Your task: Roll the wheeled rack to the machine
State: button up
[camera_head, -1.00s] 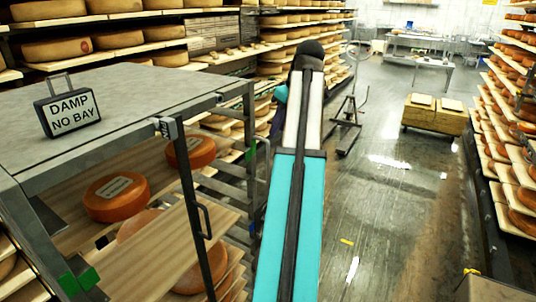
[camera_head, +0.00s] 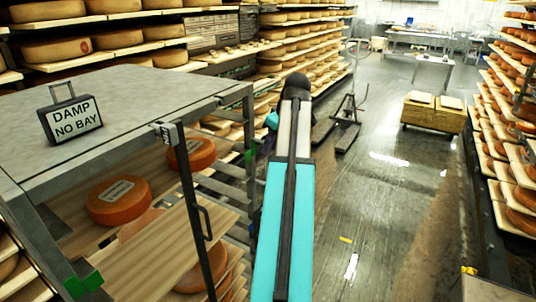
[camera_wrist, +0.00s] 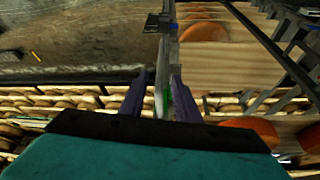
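The wheeled rack (camera_head: 130,83) stands at the left, a grey metal frame with wooden boards and orange cheese wheels. A sign (camera_head: 72,115) reading "DAMP NO BAY" stands on its top. A dark handle (camera_head: 204,218) is on its near post. In the head view my gripper is mostly hidden behind my arm, near the rack's far right side. In the wrist view my gripper (camera_wrist: 158,76) has its fingers apart, with an upright metal post (camera_wrist: 167,50) running between or just beyond them; contact is unclear. I cannot pick out the machine or see the rack's wheels.
Cheese shelves (camera_head: 160,42) line the left wall, and more shelves (camera_head: 508,130) line the right. A metal stand (camera_head: 347,125) is on the floor beyond my arm. A yellow cart (camera_head: 432,116) stands further right. The wet floor (camera_head: 385,210) between is mostly open.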

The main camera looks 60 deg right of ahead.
jog(key=shift+p+x, duration=0.7)
jog(key=shift+x, duration=2)
grip_shut()
